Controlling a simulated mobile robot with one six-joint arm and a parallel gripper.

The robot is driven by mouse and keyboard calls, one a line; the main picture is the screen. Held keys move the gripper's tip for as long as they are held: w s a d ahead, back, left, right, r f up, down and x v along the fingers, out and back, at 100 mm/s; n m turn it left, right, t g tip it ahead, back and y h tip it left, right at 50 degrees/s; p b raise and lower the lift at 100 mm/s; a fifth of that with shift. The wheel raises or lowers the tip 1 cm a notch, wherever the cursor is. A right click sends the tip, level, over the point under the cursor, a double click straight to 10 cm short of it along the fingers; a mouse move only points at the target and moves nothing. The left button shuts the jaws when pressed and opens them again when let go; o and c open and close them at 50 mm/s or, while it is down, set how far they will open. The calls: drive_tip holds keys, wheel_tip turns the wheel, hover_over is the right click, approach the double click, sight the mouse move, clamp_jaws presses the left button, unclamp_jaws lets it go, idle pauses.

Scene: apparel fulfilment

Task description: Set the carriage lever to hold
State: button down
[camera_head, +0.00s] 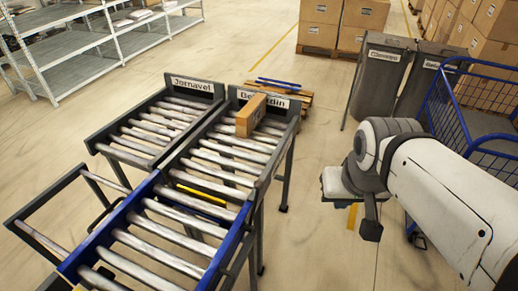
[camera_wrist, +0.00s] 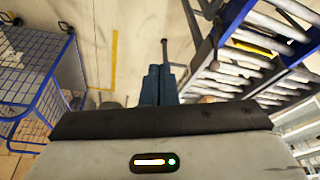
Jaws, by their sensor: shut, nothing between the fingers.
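The roller carriage with a blue frame (camera_head: 137,200) stands at lower middle in the head view, against the ends of two roller lanes. Its blue side rail also shows in the wrist view (camera_wrist: 232,22), to the right of my gripper. I cannot make out a lever or its hold mark for certain. A thin dark upright bar (camera_wrist: 164,48) with a knobbed end shows just beyond my fingers; I cannot tell whether it is the lever or a leg. My gripper (camera_wrist: 159,72) is shut and empty, its fingers together.
The lanes are labelled Jornavel (camera_head: 192,85) and a partly covered name; a brown box (camera_head: 251,115) sits on the right lane. A blue wire cart (camera_head: 447,105) and grey bins (camera_head: 381,80) stand right. A metal shelf (camera_head: 75,50) is far left. Floor between lanes and arm is clear.

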drive_tip(key=w+a+f+g+y+b, duration=0.1)
drive_tip(key=w+a, duration=0.2)
drive_tip(key=w, duration=0.5)
drive_tip(key=w+a+f+g+b, duration=0.1)
drive_tip(key=w+a, duration=0.1)
drive_tip(key=w, duration=0.7)
drive_tip(key=w+a+f+n+g+y+b, duration=0.1)
drive_tip(key=w+a+f, duration=1)
drive_tip(key=w+f, duration=0.2)
drive_tip(key=shift+w+f+g, duration=0.15)
drive_tip(key=shift+w+g, duration=0.15)
drive_tip(key=shift+w, duration=0.25)
drive_tip(key=f, duration=0.3)
drive_tip(key=a+f+p, duration=0.1)
drive_tip(key=f, duration=0.2)
drive_tip(key=f+p, duration=0.1)
drive_tip(key=f, duration=0.2)
drive_tip(key=shift+s+a+f, duration=0.15)
drive_tip(key=shift+s+a, duration=0.2)
drive_tip(key=shift+s, duration=0.05)
drive_tip(key=shift+s+d+r+p, duration=0.15)
drive_tip(key=shift+s+r+p, duration=0.1)
drive_tip(key=shift+s, duration=0.55)
drive_tip(key=shift+s+d+r+p, duration=0.15)
drive_tip(key=shift+s+p, duration=0.1)
drive_tip(key=shift+s, duration=0.5)
